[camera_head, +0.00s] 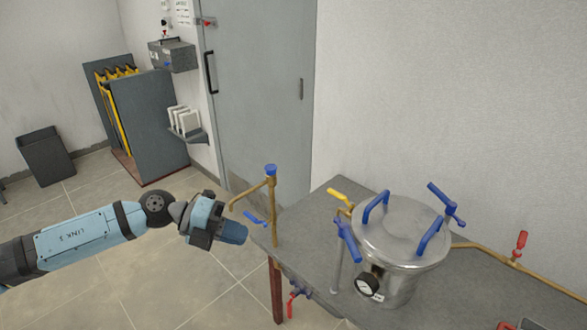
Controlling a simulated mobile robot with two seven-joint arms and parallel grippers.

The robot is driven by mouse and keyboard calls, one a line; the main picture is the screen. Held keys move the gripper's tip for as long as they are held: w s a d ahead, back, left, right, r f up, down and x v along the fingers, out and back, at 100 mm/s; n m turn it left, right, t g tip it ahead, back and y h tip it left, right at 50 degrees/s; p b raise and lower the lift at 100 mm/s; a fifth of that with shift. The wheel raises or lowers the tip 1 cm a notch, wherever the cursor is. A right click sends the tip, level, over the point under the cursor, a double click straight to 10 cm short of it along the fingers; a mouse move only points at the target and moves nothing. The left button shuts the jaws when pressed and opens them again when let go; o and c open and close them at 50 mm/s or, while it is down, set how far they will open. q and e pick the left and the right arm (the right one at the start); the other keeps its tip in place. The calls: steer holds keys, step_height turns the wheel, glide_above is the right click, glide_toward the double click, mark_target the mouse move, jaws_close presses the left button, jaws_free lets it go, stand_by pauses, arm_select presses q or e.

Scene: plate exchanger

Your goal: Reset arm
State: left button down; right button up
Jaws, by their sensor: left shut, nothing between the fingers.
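My left arm comes in from the left, and its gripper (240,234) is shut and empty. It hangs in the air at the left edge of the grey table (312,241), close to a brass tap pipe (272,205) with a blue valve handle. The fingertips look near the table's corner; I cannot tell whether they touch anything. My right gripper does not show.
A steel pot (402,235) with blue clamp handles and a pressure gauge (367,285) stands on the table. A red-handled valve (518,246) is on the brass pipe at right. A grey door (262,90) and a plate rack (147,125) stand behind.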

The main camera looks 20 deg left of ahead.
arm_select(q)
steer(key=s+d+f+n+t+h+p, duration=0.15)
steer(key=d+f+n+t, duration=0.25)
steer(key=d+n+t, duration=0.55)
steer(key=s+a+f+n+g+y+p, duration=0.2)
steer(key=s+a+f+n+y+p, duration=0.1)
steer(key=s+f+n+y, duration=0.9)
steer(key=s+a+f+n, duration=0.1)
steer(key=s+f+n, duration=0.3)
steer(key=f+n, duration=0.4)
steer(key=shift+a+n, duration=0.15)
steer(key=shift+n, duration=0.2)
